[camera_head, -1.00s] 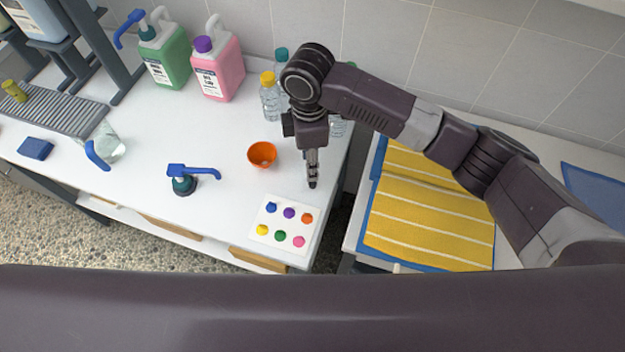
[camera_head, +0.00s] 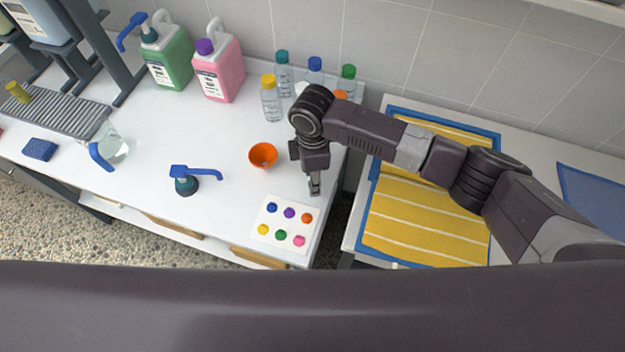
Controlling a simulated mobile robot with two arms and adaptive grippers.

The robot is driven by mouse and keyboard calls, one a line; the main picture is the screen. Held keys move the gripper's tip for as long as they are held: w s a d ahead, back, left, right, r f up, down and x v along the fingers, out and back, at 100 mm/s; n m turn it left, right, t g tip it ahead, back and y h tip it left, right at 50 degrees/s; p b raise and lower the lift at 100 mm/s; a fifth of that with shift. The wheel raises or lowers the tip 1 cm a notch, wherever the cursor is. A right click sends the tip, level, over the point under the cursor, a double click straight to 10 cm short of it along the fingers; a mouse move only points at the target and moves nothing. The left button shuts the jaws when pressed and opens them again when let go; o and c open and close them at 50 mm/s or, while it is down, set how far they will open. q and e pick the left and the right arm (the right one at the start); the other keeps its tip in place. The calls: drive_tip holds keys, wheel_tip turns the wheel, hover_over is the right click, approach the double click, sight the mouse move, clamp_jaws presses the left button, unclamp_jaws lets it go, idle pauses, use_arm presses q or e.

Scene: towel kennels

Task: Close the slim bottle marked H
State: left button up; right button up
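Several slim clear bottles stand in a group at the back of the white table, with a yellow cap (camera_head: 268,81), a teal cap (camera_head: 282,57), a blue cap (camera_head: 315,64), a green cap (camera_head: 348,71) and an orange cap (camera_head: 340,95). My arm partly hides this group. No letter H can be read on any of them. A white card (camera_head: 263,215) near the front edge holds several coloured caps, among them a purple one (camera_head: 289,212). My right gripper (camera_head: 315,190) points down just behind the card, with no object visible in it; its finger gap is not clear. My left gripper is out of view.
An orange bowl (camera_head: 262,155) and a blue-handled pump top (camera_head: 186,181) stand left of the gripper. Green (camera_head: 168,58) and pink (camera_head: 219,70) jugs stand at the back. A yellow striped towel (camera_head: 425,215) lies on the right table across a gap.

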drive_tip(key=shift+f, duration=0.25)
drive_tip(key=shift+c, duration=0.2)
drive_tip(key=c, duration=0.7)
drive_tip(key=shift+r, duration=0.2)
wheel_tip(320, 180, up, 20)
drive_tip(key=b, duration=0.2)
drive_tip(key=shift+f+b, duration=0.1)
drive_tip(key=shift+b, duration=0.2)
